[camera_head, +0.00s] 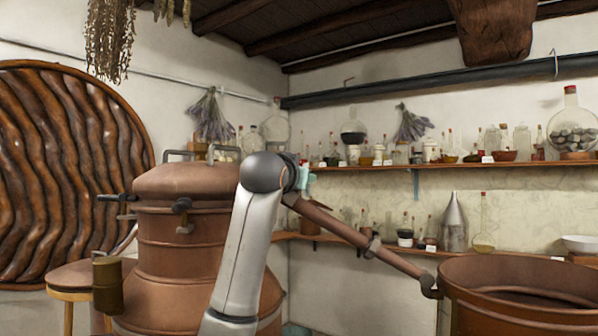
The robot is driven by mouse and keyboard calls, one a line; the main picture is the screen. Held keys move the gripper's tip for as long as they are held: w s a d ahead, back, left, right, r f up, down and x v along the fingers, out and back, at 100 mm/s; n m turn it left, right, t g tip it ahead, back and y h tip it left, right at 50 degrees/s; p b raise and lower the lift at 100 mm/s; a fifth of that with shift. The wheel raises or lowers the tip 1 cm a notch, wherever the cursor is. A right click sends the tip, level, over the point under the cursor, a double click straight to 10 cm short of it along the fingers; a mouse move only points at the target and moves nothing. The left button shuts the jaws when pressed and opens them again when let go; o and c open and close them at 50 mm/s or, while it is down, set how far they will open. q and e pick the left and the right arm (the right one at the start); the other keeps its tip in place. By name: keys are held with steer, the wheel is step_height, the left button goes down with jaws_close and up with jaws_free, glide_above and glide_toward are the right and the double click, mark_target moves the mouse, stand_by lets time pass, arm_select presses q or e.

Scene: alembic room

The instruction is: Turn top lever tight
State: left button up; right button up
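A copper alembic (185,181) with a domed lid stands left of centre. A dark clamp lever (182,205) sticks out at the front of its lid seam, and another lever (117,198) is at the left side. Metal handles (224,152) stand on top of the lid. One of my arms, white with a grey joint, rises from the bottom in front of the alembic and hides its right side. I cannot tell any fingers behind that joint, and no other arm shows. Whether any lever is tight cannot be seen.
A copper pipe (335,224) slopes down right from behind my arm to an open copper vat (520,277). A stool (75,275) stands at left. Shelves (450,167) with bottles line the back wall. Dried herbs (108,38) hang above.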

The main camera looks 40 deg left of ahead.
arm_select(q)
jaws_close()
stand_by(0.5)
